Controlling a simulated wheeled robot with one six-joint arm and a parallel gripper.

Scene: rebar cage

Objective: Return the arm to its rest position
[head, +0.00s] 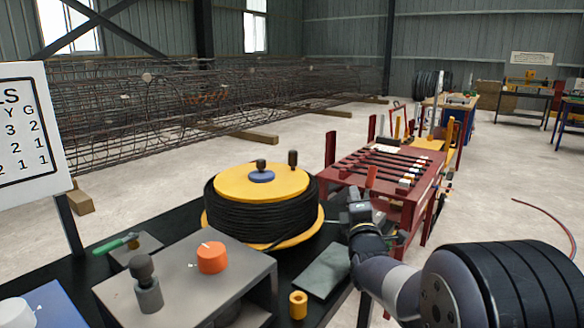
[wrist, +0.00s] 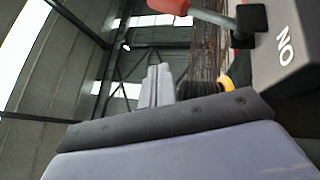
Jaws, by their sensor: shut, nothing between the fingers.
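My arm reaches in from the lower right of the head view, with its black and grey links in front of the bench's right end. My gripper (head: 356,200) is at the arm's far end, raised between the cable spool and the red rack. In the wrist view the two grey fingers (wrist: 158,84) stand together, shut, with nothing seen between them. In the head view the fingertips are small and hard to make out.
A yellow spool of black cable (head: 262,205) stands close left of my gripper. A grey box with an orange knob (head: 211,257) is on the black bench. A red rack (head: 385,172) holds bars behind. An orange-handled lever (wrist: 170,6) shows in the wrist view. Floor at right is mostly clear.

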